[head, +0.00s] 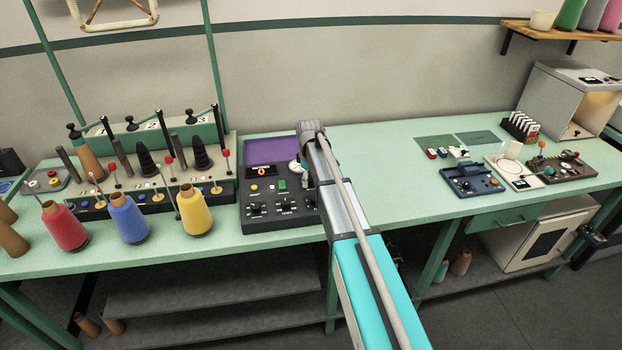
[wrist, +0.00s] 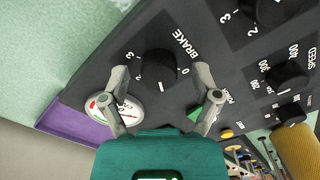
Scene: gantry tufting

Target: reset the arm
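My gripper (wrist: 160,88) is open and empty over the dark control panel (head: 258,212) in the wrist view. Its two fingers stand well apart on either side of the black BRAKE knob (wrist: 155,69), and neither appears to touch it. The knob's dial is marked with numbers around it. The control panel (wrist: 115,55) fills much of the wrist view. In the head view my arm reaches across the green table to the panel's right side. It hides the fingertips and the BRAKE knob there.
Red (head: 65,228), blue (head: 129,219) and yellow (head: 194,211) thread cones stand left of the panel. A blue device (head: 472,181) sits to the right. Table between is mostly clear.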

